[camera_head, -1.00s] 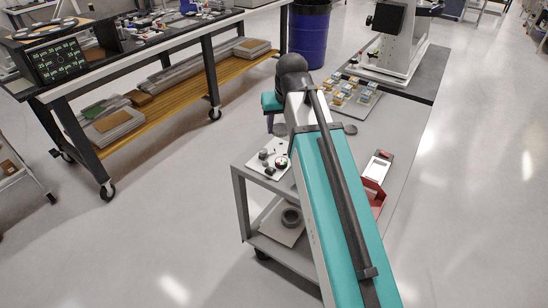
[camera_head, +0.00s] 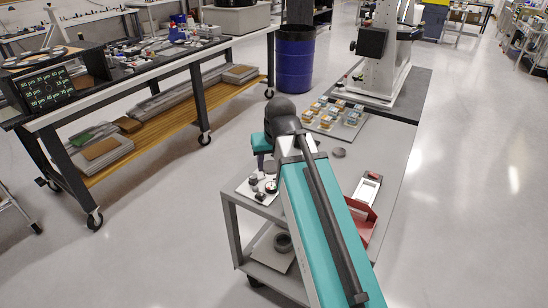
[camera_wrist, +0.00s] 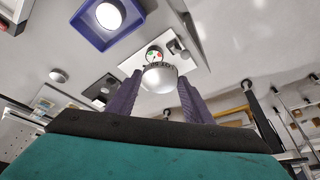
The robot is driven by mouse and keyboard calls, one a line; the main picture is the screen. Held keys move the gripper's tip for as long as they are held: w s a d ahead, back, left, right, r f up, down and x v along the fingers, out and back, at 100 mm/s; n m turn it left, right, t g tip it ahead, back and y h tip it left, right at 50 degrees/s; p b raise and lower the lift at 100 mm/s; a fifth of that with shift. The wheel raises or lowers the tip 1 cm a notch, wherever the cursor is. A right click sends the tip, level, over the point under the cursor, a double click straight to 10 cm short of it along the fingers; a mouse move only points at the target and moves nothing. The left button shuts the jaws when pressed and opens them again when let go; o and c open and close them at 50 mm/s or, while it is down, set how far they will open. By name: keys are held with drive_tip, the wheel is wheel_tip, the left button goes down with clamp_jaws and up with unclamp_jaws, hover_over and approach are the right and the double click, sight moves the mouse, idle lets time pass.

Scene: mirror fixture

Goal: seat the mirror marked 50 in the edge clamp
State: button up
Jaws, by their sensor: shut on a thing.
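My gripper (camera_wrist: 158,98) has two purple fingers in the wrist view, shut on a shiny round mirror (camera_wrist: 160,79). I cannot read a mark on it. Just past the mirror is a pale plate (camera_wrist: 190,65) bearing a small dial with red and green on its face (camera_wrist: 154,56) and dark fittings; I cannot tell which part is the edge clamp. In the head view my gripper (camera_head: 262,160) hangs just above the white plate (camera_head: 243,189) on the cart, with small dark round parts below it. The arm hides part of that plate, and the mirror is too small to make out there.
The grey cart top (camera_head: 385,160) holds a rack of orange and grey pieces (camera_head: 332,116), a dark disc (camera_head: 339,152) and a red holder (camera_head: 362,222). A white machine stand (camera_head: 385,75) stands behind. A blue tray (camera_wrist: 88,30) shows in the wrist view. A workbench (camera_head: 130,75) stands left.

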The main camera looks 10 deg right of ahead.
drive_tip(key=s+f, duration=0.3)
drive_tip(key=shift+a+f, duration=0.1)
drive_tip(key=shift+f, duration=0.15)
drive_tip(key=shift+a, duration=0.1)
